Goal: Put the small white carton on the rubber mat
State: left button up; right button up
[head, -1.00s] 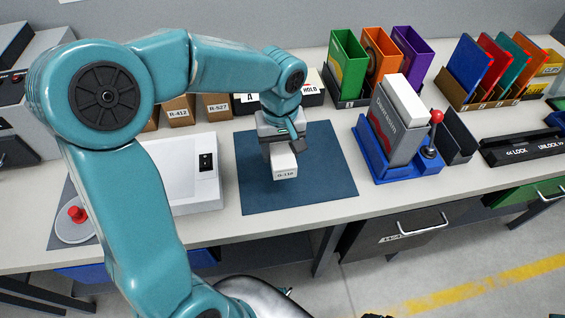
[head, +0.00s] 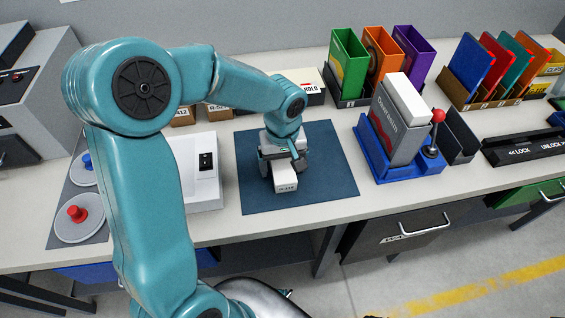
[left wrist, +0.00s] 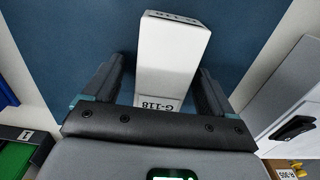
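The small white carton (head: 286,186), labelled G-118, is on the dark blue rubber mat (head: 325,190) and appears to rest on it, near the mat's middle. My left gripper (head: 283,168) is right above and behind it, with its fingers around the carton. In the left wrist view the carton (left wrist: 172,55) stands between the two fingers (left wrist: 160,75). The fingers are spread, with a strip of mat showing between the left finger and the carton. The carton's back part is hidden by the gripper in the head view. My right gripper is not in view.
A white box device (head: 198,170) stands left of the mat, with a red button (head: 77,213) beyond it. A blue holder (head: 395,172) with a grey box and red-knobbed lever stands to the right. Several colored bins and folders line the back. The mat around the carton is clear.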

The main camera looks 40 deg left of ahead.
aim_at(282, 163)
pick_arm(q)
jog(key=shift+r, duration=0.45)
notch_tip(282, 163, up, 12)
jog(key=p, duration=0.1)
jog(key=shift+f, duration=0.2)
dwell(0.4)
